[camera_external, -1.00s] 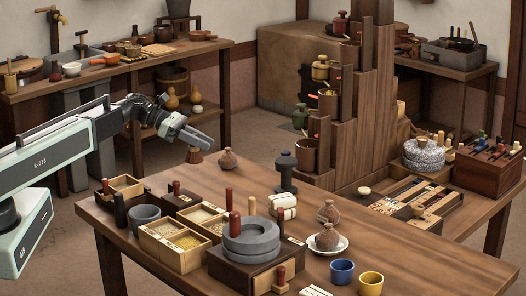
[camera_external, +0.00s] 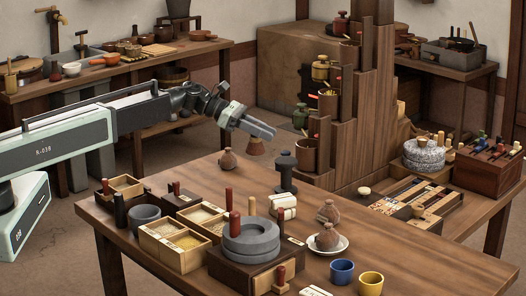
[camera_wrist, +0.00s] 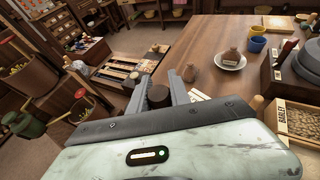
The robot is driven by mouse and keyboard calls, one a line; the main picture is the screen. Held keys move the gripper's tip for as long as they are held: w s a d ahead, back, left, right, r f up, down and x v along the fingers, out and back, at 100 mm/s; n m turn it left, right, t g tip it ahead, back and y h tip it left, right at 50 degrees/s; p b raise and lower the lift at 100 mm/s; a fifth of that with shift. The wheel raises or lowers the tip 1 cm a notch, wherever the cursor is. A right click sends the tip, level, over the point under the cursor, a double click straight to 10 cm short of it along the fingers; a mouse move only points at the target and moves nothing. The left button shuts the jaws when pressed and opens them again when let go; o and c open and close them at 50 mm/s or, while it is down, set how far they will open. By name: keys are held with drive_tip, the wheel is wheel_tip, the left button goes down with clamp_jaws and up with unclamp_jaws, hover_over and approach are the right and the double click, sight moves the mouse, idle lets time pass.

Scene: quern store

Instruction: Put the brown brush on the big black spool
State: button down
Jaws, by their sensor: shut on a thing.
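My gripper (camera_external: 262,129) is shut on the brown brush (camera_external: 256,147), a small flared brown piece hanging under the fingers. It is in the air beyond the table's back edge. In the wrist view, the brush's round dark brown top (camera_wrist: 158,95) shows between the two grey fingers (camera_wrist: 160,88); its lower part is hidden. The big black spool (camera_external: 285,173) stands upright on the table near its back edge, with nothing on its top. In the external view it is to the right of my gripper and lower. I cannot make it out in the wrist view.
A stepped wooden tower (camera_external: 350,130) rises to the right. A stone quern (camera_external: 251,240), grain boxes (camera_external: 174,243) and a clay bottle on a saucer (camera_external: 342,248) stand nearer.

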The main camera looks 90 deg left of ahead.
drive_tip(key=w+a, duration=0.5)
drive_tip(key=w, duration=0.3)
drive_tip(key=shift+w+a+f+b, duration=0.25)
drive_tip(key=shift+w+f+b, duration=0.1)
drive_tip(key=shift+f, duration=0.1)
drive_tip(key=f+b, duration=0.4)
drive_tip(key=shift+w+a, duration=0.15)
drive_tip(key=shift+w, duration=0.05)
drive_tip(key=shift+r, duration=0.2)
drive_tip(key=shift+f, duration=0.1)
drive_tip(key=c, duration=1.2)
unclamp_jaws()
